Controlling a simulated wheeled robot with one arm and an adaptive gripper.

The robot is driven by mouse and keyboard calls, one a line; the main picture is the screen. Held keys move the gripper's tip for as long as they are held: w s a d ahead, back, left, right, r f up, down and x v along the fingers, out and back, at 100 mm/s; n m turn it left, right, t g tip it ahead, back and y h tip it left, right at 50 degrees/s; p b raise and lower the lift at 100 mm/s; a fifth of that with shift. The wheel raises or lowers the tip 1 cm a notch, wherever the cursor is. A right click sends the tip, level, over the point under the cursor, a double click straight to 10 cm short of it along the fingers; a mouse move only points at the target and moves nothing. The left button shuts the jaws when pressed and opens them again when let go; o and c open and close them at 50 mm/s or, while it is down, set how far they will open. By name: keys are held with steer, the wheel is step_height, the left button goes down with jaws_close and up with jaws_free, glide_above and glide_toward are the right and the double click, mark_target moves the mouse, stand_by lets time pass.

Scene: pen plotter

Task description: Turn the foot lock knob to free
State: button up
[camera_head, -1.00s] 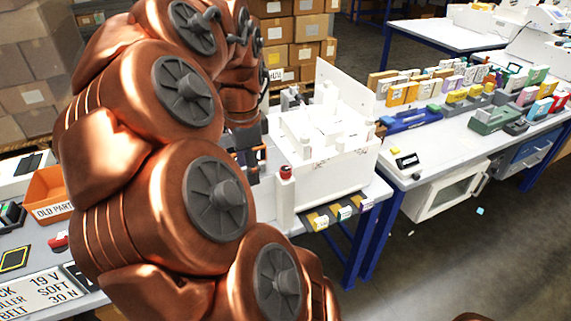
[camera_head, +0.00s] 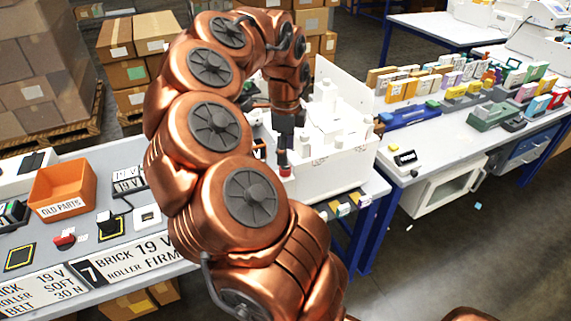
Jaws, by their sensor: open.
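The pen plotter (camera_head: 345,165) is a white boxy machine with a raised white panel at its back. It stands on the blue-legged bench. A small red knob (camera_head: 285,171) sits on a white post at the plotter's front left corner. I cannot read any marking that names it as the foot lock knob. My gripper (camera_head: 283,150) points down just above the red knob, its dark fingers open. The fingers are small here, and I cannot tell whether they touch the knob or stand around it. My copper arm hides the bench left of the plotter.
Small labelled tabs (camera_head: 343,208) stick out along the plotter's front edge. An orange "OLD PARTS" bin (camera_head: 62,190) and sign plates (camera_head: 135,258) lie on the left bench. The right bench (camera_head: 440,147) carries rows of coloured boxes. Open floor lies in front at right.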

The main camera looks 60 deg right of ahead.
mark_target(285, 170)
steer(key=shift+f+p, duration=0.45)
steer(key=shift+f, duration=2.3)
steer(key=shift+c, duration=0.4)
jaws_close()
